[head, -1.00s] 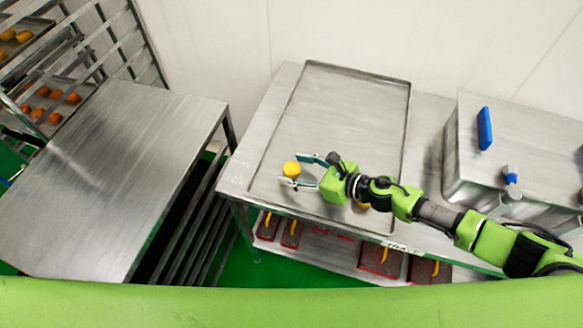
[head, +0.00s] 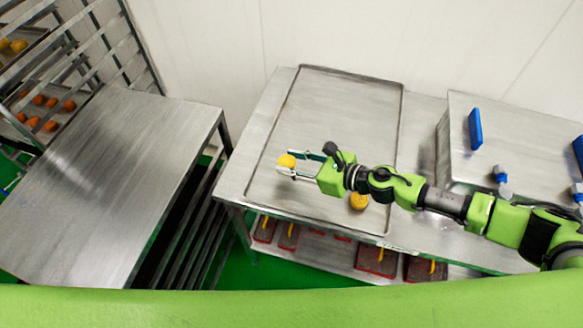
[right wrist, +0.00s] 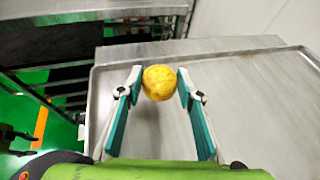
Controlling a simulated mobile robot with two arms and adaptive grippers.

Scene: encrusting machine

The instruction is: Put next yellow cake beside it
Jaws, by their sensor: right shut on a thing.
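My right gripper (head: 290,164) is shut on a yellow cake (head: 287,160) over the left part of the large metal tray (head: 352,78). The right wrist view shows this round cake (right wrist: 160,82) pinched between the two fingertips, with the tray surface beyond and below it. I cannot tell whether the cake touches the tray. A second yellow cake (head: 358,201) sits on the tray near its front edge, to the right of my gripper and partly hidden by my right arm.
An empty metal table (head: 110,180) stands at the left, with a gap before the tray's table. A rack (head: 90,45) with trays of orange and yellow pieces is at the back left. A metal box with blue parts (head: 475,128) stands right of the tray. The tray's back is clear.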

